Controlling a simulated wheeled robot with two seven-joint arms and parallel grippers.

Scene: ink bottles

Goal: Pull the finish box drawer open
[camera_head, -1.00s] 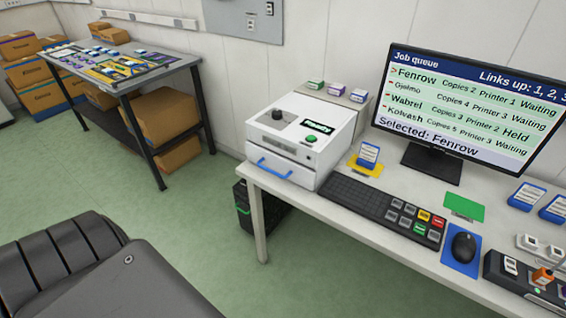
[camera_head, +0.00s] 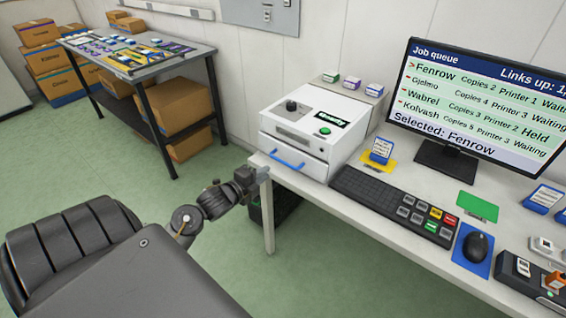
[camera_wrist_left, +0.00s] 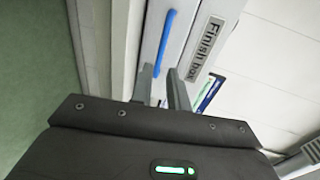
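The finish box (camera_head: 310,125) is a white unit at the left end of the white desk. Its drawer front (camera_head: 305,165) carries a blue bar handle (camera_head: 287,158) and looks shut. In the left wrist view the blue handle (camera_wrist_left: 165,42) runs lengthwise beside a "Finish box" label (camera_wrist_left: 205,50). My left gripper (camera_head: 262,175) is at the desk's left end, just left of and below the handle, apart from it. Its two fingers (camera_wrist_left: 162,85) are spread and empty, pointing towards the handle's near end. My right gripper is in neither view.
A keyboard (camera_head: 385,205), a monitor (camera_head: 480,95) and a yellow card holder stand right of the box. The desk's left edge and leg (camera_head: 267,215) are close to my left gripper. Open floor lies left of the desk, before a dark-legged table (camera_head: 150,65).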

